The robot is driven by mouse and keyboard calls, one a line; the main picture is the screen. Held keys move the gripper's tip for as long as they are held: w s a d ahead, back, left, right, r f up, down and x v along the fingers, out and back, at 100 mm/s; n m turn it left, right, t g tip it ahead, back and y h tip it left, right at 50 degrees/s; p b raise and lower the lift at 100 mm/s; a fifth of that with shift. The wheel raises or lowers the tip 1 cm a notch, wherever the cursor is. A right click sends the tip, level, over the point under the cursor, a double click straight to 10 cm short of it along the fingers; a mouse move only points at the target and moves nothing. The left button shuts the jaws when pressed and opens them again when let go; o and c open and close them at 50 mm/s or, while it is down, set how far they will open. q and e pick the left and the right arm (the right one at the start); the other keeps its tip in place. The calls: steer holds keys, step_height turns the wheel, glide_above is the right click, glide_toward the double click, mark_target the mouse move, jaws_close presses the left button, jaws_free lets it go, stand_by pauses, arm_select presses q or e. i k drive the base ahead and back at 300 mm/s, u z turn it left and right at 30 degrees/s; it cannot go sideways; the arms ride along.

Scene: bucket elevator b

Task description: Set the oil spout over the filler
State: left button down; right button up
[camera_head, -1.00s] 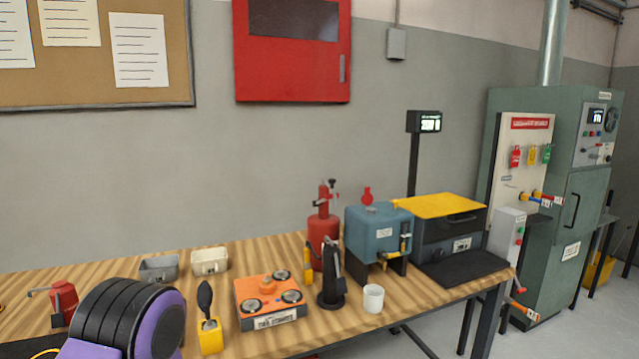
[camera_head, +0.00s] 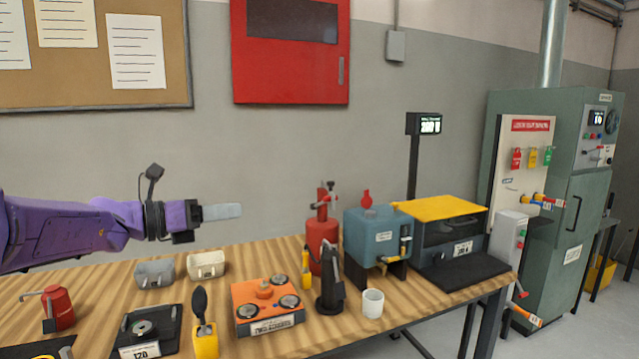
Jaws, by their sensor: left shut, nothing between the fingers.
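A small red oil can (camera_head: 59,307) with a thin spout pointing left stands at the far left of the wooden bench. A blue tank (camera_head: 375,236) stands on black supports at the bench's right half, with a red knob-like cap (camera_head: 367,199) on top. I cannot tell for sure which part is the filler. My left gripper (camera_head: 238,210) is shut and empty. It reaches in from the left, pointing right, in the air above the back of the bench. It appears well apart from the oil can and the tank. My right gripper is not in view.
On the bench (camera_head: 115,283) are two small trays, a black block (camera_head: 148,333), a yellow-based tool (camera_head: 204,325), an orange block (camera_head: 267,305), a black stand (camera_head: 330,284), a white cup (camera_head: 372,303), a red canister (camera_head: 321,246) and a yellow-topped box (camera_head: 445,206).

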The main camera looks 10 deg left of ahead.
mark_target(329, 185)
steer(key=i, duration=0.95)
